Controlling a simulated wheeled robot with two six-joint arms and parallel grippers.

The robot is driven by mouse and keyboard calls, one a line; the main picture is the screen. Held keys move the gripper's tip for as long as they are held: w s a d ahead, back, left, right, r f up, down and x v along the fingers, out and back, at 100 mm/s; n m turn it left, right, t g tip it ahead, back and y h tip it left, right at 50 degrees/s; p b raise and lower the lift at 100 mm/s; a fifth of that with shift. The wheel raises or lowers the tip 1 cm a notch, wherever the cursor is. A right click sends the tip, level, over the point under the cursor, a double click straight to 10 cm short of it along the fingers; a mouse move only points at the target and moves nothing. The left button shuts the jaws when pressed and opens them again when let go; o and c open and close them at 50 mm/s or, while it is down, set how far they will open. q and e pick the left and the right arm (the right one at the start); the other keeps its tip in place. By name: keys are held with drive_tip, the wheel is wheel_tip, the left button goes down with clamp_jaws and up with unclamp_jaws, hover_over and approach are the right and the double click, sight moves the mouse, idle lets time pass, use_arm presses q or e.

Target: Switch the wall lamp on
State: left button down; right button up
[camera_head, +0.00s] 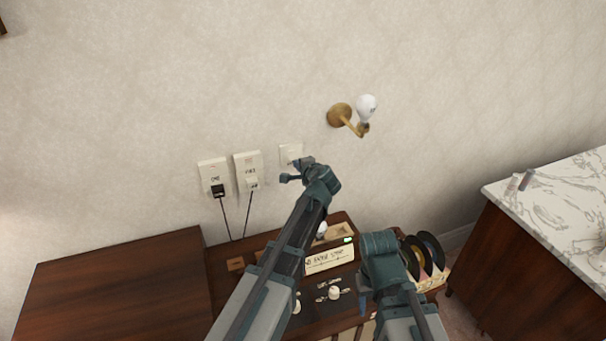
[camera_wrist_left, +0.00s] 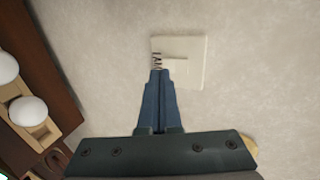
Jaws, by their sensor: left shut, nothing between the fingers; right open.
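The wall lamp (camera_head: 340,115) is a brass bracket with a white bulb (camera_head: 367,108) that shows no glow. A pale switch plate (camera_head: 289,150) is on the wall below and left of it, partly covered by my left gripper. The left wrist view shows the plate (camera_wrist_left: 190,75) with dark lettering at its left edge and a raised pale piece (camera_wrist_left: 175,58). My left gripper (camera_head: 296,164) is shut and empty, its tips (camera_wrist_left: 158,71) at the plate's lower left part. I cannot tell whether they touch. My right gripper (camera_head: 363,300) is open, low above the cabinet.
Two plates with plugs and cords, a left one (camera_head: 213,174) and a right one (camera_head: 248,170), are left of the switch. Below are a dark wooden cabinet (camera_head: 120,285), a lettered sign (camera_head: 330,259) and records (camera_head: 430,250). A marble-topped cabinet (camera_head: 560,205) stands right.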

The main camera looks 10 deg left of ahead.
sight(292, 156)
use_arm(q)
drive_tip(key=shift+w+a+f, duration=0.1)
drive_tip(key=shift+w+a, duration=0.45)
drive_tip(key=shift+w, duration=0.2)
drive_tip(key=shift+w, duration=0.15)
drive_tip(key=shift+a, duration=0.1)
drive_tip(key=shift+w+r+p, duration=0.15)
drive_tip(key=shift+r+p, duration=0.3)
drive_tip(key=shift+r, duration=0.4)
